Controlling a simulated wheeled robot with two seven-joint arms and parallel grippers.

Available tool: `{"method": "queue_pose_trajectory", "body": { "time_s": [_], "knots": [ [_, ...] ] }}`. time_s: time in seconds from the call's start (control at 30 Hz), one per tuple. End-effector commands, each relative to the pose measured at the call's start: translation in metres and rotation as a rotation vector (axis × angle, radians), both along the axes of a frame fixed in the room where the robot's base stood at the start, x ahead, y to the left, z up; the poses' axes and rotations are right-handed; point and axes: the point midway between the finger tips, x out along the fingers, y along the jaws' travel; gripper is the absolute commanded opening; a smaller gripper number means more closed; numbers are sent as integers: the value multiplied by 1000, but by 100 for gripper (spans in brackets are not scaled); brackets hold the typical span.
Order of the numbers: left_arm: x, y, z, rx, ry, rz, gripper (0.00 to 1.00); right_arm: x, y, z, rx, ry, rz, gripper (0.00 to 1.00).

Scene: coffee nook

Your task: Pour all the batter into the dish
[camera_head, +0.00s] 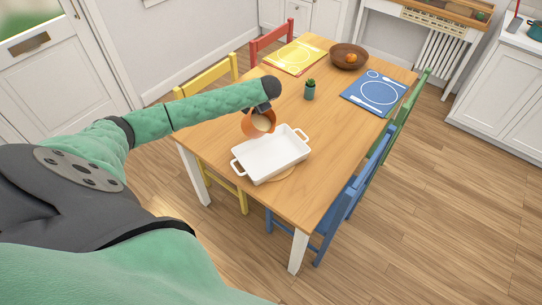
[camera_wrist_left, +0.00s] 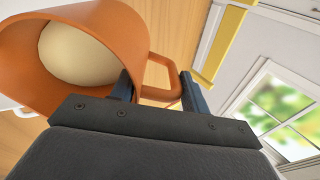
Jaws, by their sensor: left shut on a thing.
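My left gripper (camera_head: 262,107) is shut on the handle of an orange mug (camera_head: 246,124). The mug is tilted, its mouth toward the dish side, and pale batter (camera_head: 262,123) shows inside it. In the left wrist view the fingers (camera_wrist_left: 157,90) close around the handle of the mug (camera_wrist_left: 125,25), and the batter (camera_wrist_left: 78,54) shows in its mouth. The white rectangular dish (camera_head: 271,162) with two end handles stands on the table just below and in front of the mug. Its visible inside looks plain white. My right gripper is in neither view.
The wooden table (camera_head: 328,115) also holds a small potted cactus (camera_head: 310,90), a blue placemat (camera_head: 358,88), a yellow placemat (camera_head: 294,56) and a brown fruit bowl (camera_head: 336,60). Yellow, red, blue and green chairs surround the table.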

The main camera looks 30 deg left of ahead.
Motion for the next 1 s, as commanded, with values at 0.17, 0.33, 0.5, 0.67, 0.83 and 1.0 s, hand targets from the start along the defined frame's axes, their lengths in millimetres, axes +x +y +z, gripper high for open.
{"method": "queue_pose_trajectory", "body": {
  "time_s": [0.17,0.33,0.5,0.67,0.83,1.0],
  "knots": [
    [0,-1,1,14,-7,1,0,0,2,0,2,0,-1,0],
    [0,-1,1,15,-7,1,0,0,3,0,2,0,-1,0],
    [1,2,1,15,-7,1,0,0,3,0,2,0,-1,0],
    [3,7,1,15,-7,1,0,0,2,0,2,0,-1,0],
    [5,11,1,15,-6,1,0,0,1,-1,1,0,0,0],
    [6,16,1,15,-6,1,0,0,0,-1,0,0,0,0]
  ]
}}
